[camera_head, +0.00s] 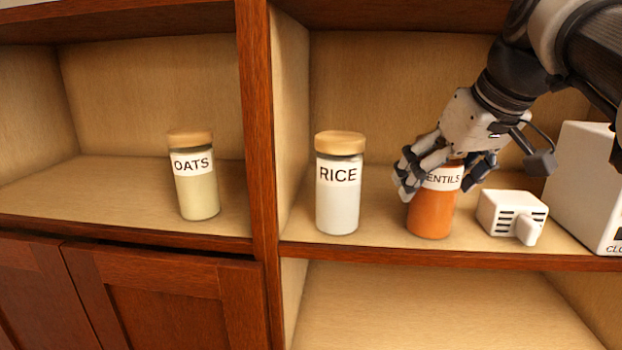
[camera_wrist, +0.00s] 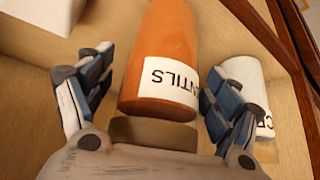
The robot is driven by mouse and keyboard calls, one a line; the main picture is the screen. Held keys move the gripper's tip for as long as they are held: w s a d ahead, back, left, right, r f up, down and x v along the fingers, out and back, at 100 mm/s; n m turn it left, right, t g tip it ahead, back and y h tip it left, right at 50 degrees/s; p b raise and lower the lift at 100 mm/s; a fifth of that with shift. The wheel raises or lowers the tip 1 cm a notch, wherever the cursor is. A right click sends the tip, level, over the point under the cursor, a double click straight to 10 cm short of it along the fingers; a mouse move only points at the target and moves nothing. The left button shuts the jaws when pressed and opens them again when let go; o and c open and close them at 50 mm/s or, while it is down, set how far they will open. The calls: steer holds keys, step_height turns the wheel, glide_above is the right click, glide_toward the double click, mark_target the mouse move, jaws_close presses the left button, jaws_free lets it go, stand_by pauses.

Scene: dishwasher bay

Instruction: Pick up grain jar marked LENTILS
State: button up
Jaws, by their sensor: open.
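The jar marked LENTILS (camera_head: 432,214) stands upright on the right-hand shelf, orange with a white label partly hidden by my gripper. My gripper (camera_head: 441,180) is open around the upper part of this jar, with a finger on each side. In the wrist view the LENTILS jar (camera_wrist: 163,52) lies between the two fingers of my gripper (camera_wrist: 158,95), with visible gaps on both sides. Its lid (camera_wrist: 155,132) is close to the palm.
The RICE jar (camera_head: 338,190) stands just left of the LENTILS jar. A small white slotted box (camera_head: 512,215) and a larger white box (camera_head: 585,190) stand to the right. The OATS jar (camera_head: 195,180) is in the left bay, behind a wooden divider (camera_head: 257,140).

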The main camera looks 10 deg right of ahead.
steer(key=shift+c, duration=0.5)
steer(key=c, duration=1.5)
